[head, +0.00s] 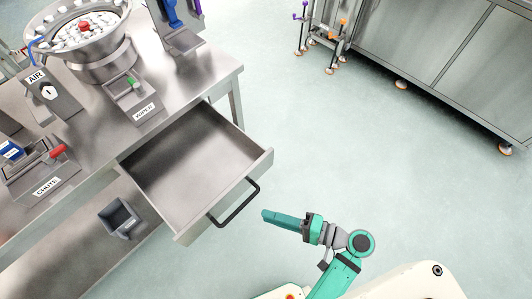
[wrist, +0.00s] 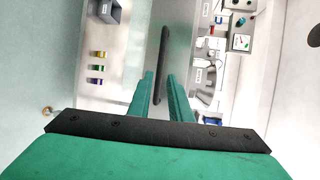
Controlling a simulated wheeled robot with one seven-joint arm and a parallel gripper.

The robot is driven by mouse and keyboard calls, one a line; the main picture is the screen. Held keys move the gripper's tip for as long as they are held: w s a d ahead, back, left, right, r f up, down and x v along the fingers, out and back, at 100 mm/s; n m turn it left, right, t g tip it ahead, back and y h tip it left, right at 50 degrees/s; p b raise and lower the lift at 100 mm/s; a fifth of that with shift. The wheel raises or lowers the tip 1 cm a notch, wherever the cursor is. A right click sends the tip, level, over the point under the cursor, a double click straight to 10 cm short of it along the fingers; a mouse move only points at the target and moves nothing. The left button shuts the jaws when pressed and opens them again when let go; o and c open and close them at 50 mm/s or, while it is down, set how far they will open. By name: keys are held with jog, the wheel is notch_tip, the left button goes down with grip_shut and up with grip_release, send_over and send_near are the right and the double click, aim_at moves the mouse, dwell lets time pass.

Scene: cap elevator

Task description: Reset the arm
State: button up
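My gripper (head: 266,215) is in the lower middle of the head view, at the end of my green arm, pointing left toward the open drawer. In the wrist view its two green fingers (wrist: 160,77) stand apart with a gap and nothing between them. The drawer (head: 195,160) is pulled out from the workbench and looks empty. Its black handle (head: 235,203) is just left of my fingertips in the head view, with a gap visible. The handle (wrist: 162,65) shows beyond the fingertips in the wrist view.
The steel workbench (head: 190,85) fills the left, with a bowl feeder (head: 85,40), an AIR unit (head: 48,92) and a red-handled chute box (head: 45,165). A grey bin (head: 120,218) is on the lower shelf. A steel cabinet (head: 450,50) stands top right. The floor between is clear.

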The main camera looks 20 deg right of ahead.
jog(key=shift+a+f, duration=0.1)
jog(key=s+a+f+g+h, duration=0.1)
jog(key=s+a+f+h, duration=0.1)
jog(key=f+h, duration=0.4)
jog(key=s+a+f+g+h, duration=0.1)
jog(key=a+f+h, duration=0.25)
jog(key=f, duration=0.45)
jog(key=s+a+r+n+t, duration=0.1)
jog(key=s+r+n+t, duration=0.1)
jog(key=r, duration=0.4)
jog(key=s+a+r+n+t+h, duration=0.1)
jog(key=s+a+r+n+t, duration=0.1)
jog(key=r+n, duration=0.2)
jog(key=s+a+r+n+t+h, duration=0.1)
jog(key=s+a+r+n+t, duration=0.1)
jog(key=r, duration=0.7)
jog(key=shift+s+a+r+n+t, duration=0.15)
jog(key=shift+a+r+n+t, duration=0.2)
jog(key=shift+n, duration=0.35)
jog(key=shift+d+h, duration=0.2)
jog(key=shift+h, duration=0.05)
